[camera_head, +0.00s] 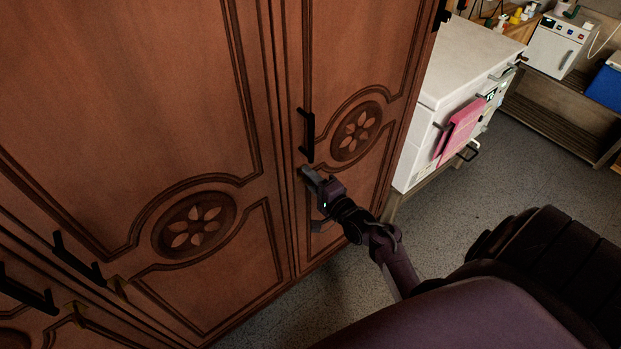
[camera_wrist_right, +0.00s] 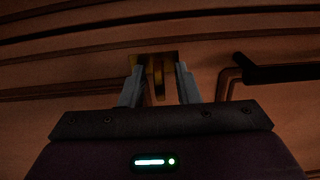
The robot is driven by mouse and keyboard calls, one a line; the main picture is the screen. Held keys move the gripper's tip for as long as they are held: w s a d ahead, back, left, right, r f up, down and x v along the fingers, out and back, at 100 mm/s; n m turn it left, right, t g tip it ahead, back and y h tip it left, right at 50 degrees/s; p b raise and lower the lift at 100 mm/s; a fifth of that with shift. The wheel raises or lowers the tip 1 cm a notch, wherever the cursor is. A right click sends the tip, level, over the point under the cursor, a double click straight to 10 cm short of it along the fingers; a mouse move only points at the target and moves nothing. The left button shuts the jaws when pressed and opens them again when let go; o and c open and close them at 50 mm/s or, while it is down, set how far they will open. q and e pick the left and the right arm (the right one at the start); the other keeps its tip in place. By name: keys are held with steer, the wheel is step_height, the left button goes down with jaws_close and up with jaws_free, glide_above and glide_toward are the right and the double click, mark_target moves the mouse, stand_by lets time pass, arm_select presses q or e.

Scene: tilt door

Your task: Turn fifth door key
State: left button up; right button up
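The rightmost wooden wardrobe door (camera_head: 352,70) stands upright and looks shut. Its brass key and lock plate show in the right wrist view (camera_wrist_right: 158,78), right of centre-line grooves and left of a black handle. My right gripper (camera_head: 308,175) is at this lock, just below the black door handle (camera_head: 307,135). In the wrist view my right gripper (camera_wrist_right: 160,75) is open, with one finger on each side of the key and a gap visible on both sides. The key is hidden behind the gripper in the head view. My left gripper is out of view.
Other wardrobe doors to the left have black handles (camera_head: 78,260) and brass locks (camera_head: 118,287). A white cabinet (camera_head: 466,60) with a pink cloth (camera_head: 459,130) stands right of the wardrobe. Grey floor (camera_head: 440,215) is open in front of it.

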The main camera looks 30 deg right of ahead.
steer(key=s+b, duration=0.1)
steer(key=s, duration=0.6)
steer(key=shift+s+d, duration=0.3)
steer(key=shift+s, duration=0.1)
steer(key=s+a+f+n+g, duration=0.3)
steer(key=a+f, duration=0.1)
steer(key=f, duration=0.5)
steer(key=s+a+f+n+g, duration=0.3)
steer(key=s+f, duration=0.1)
steer(key=f, duration=0.6)
steer(key=s+a+f+n+g, duration=0.2)
steer(key=s+a+f+n, duration=0.15)
steer(key=f, duration=0.55)
steer(key=s+f+n+g, duration=0.4)
steer(key=s+f, duration=0.3)
steer(key=s, duration=0.5)
steer(key=s+f+n+g+h+b, duration=0.1)
steer(key=s+f+n+g, duration=0.4)
steer(key=s, duration=0.8)
step_height(320, 180, down, 3)
steer(key=shift+s+a+n, duration=0.15)
steer(key=shift+a+n, duration=0.05)
steer(key=shift+n, duration=0.45)
